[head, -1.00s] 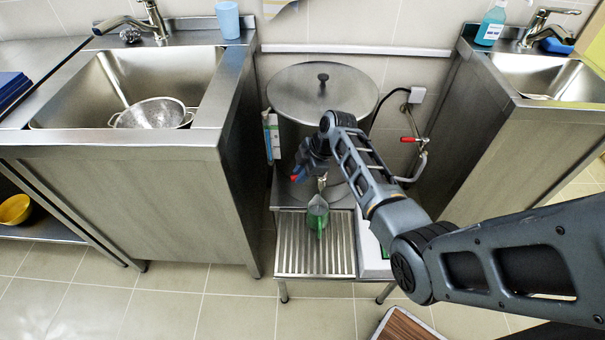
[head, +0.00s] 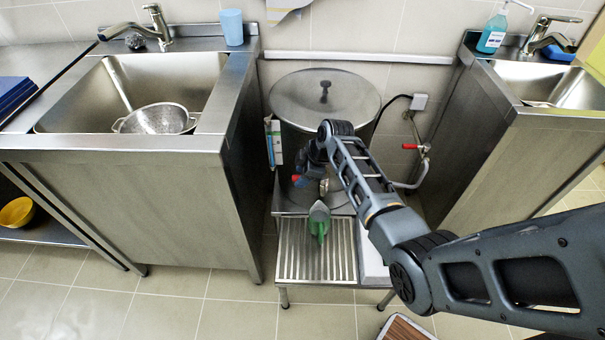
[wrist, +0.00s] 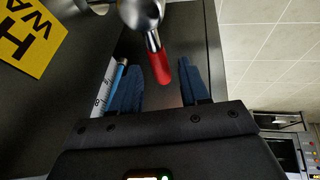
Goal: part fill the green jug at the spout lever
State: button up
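The green jug (head: 319,225) stands on the ribbed drip tray (head: 293,250), below the spout (head: 323,186) of the large steel pot (head: 300,128). Its contents cannot be made out. The red spout lever (wrist: 161,69) points between the two blue fingers of my gripper (wrist: 160,88) in the wrist view. The fingers are apart, one on each side of the lever's end, with visible gaps. In the head view my gripper (head: 299,180) is beside the spout, above and left of the jug, and partly hidden by my arm.
A red-handled valve (head: 411,146) and pipe are on the wall right of the pot. Steel sink cabinets (head: 190,210) stand on both sides. A yellow sign (wrist: 30,38) and a numbered white strip (wrist: 104,88) show near the gripper. A brown-topped item (head: 405,328) is at the bottom edge.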

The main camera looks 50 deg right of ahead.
jog(key=v, duration=0.7)
jog(key=shift+s+r+p, duration=0.25)
jog(key=shift+r+p, duration=0.1)
dwell(0.4)
